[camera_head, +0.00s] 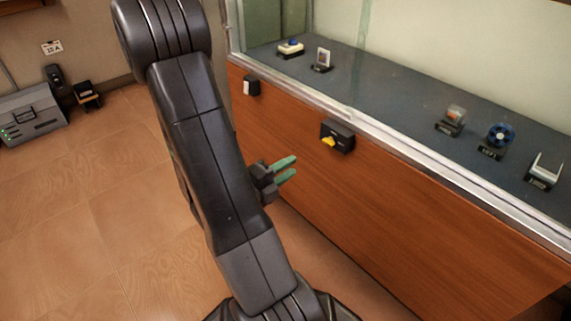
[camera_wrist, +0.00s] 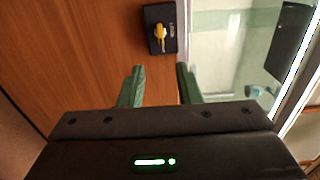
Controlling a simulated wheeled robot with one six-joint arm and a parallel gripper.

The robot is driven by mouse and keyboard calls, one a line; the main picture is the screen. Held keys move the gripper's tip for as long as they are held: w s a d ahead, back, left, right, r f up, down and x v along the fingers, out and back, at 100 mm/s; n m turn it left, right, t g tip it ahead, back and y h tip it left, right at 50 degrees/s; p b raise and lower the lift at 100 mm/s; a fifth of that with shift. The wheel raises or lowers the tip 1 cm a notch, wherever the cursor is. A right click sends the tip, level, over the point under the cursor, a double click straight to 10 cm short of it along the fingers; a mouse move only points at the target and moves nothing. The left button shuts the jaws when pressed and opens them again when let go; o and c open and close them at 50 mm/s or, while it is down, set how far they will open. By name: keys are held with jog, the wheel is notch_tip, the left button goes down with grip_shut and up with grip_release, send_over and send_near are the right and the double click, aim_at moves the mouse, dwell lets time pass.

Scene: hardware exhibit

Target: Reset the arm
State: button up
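My gripper (camera_head: 285,170) shows at the right side of my arm in the head view, its green fingers pointing right toward the wooden front of the display case. In the wrist view my gripper (camera_wrist: 160,88) has its two green fingers apart with nothing between them. A black lock box with a yellow knob (camera_head: 337,136) is fixed to the case front, to the right of and apart from the fingers. The black box also shows in the wrist view (camera_wrist: 160,28), beyond the fingertips.
The display case (camera_head: 390,210) has a glass top part with several small exhibits inside. A small black and white box (camera_head: 251,85) is on its front at the left. A grey case (camera_head: 32,115) stands on the floor by the wall. The tiled floor (camera_head: 80,220) at left is clear.

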aim_at(327, 144)
jog(key=b+x, duration=0.2)
jog(key=x, duration=1.2)
jog(key=shift+a, duration=0.1)
dwell(0.3)
